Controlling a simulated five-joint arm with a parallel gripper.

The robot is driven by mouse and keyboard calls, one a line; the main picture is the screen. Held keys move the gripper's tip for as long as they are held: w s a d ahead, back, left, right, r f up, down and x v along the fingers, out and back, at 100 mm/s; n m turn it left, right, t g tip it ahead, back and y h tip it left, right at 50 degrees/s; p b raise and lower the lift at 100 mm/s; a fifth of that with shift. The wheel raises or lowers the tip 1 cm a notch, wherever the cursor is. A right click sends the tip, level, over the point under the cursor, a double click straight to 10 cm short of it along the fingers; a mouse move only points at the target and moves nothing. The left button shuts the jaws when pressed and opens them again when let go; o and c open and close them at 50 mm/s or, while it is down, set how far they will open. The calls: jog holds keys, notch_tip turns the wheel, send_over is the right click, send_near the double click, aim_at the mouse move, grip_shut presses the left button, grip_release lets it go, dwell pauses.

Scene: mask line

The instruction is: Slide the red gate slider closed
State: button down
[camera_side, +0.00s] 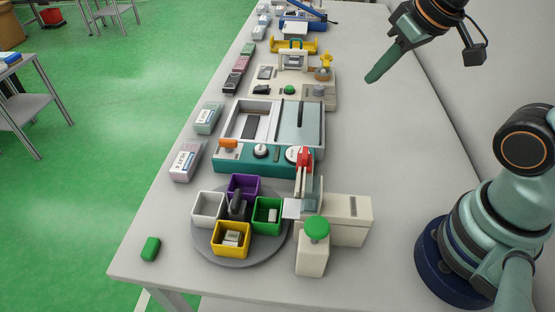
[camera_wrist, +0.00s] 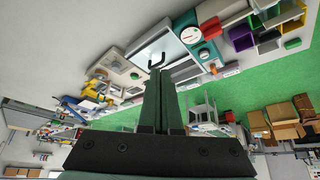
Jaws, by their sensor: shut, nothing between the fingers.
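The red gate slider (camera_side: 304,158) stands at the front right corner of the teal-fronted machine (camera_side: 250,158), above a small chute (camera_side: 310,203). I cannot tell how far along its track it sits. A red part, likely the same slider, shows near the top of the wrist view (camera_wrist: 209,29). My gripper (camera_side: 372,78) is shut and empty. It hangs high over the right side of the table, behind and to the right of the slider, well apart from it. In the wrist view its two fingers (camera_wrist: 159,74) lie together.
A grey turntable (camera_side: 205,245) carries purple, white, green and yellow bins. A cream dispenser with a green button (camera_side: 316,229) stands to the right of it. Several boxes line the left table edge, including one (camera_side: 186,160). The table's right strip (camera_side: 400,130) is clear.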

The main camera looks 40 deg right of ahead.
jog(key=c, duration=0.9)
grip_release()
jog(key=shift+a, duration=0.1)
jog(key=shift+w+a+m, duration=0.2)
jog(key=shift+a+m, duration=0.05)
jog(key=shift+m, duration=0.05)
jog(key=m+g, duration=0.6)
jog(key=m, duration=0.2)
send_over(305, 153)
notch_tip(305, 153, down, 3)
notch_tip(305, 153, down, 12)
jog(key=shift+f, duration=0.15)
grip_shut()
